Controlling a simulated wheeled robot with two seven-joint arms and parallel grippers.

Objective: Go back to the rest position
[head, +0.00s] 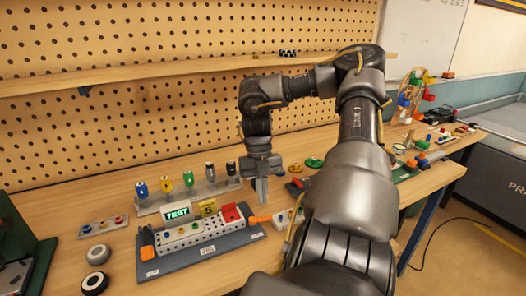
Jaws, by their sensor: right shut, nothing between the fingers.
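My right arm comes in from the lower right and reaches over the wooden workbench (110,262). My right gripper (262,198) points down above the bench, just right of the screwdriver rack. Its fingers are together with nothing between them. Below and left of it lies a grey board (205,252) with a lit green "TEST" display (177,212), a yellow tag (208,208) and a red block (231,214). My left gripper is not in view.
A rack holds several coloured screwdrivers (167,185) upright behind the board. Dark and grey wheels (95,282) lie at the front left. A small tray (103,226) sits nearby. A pegboard with a wooden shelf (150,74) stands behind. More parts sit at the bench's right end.

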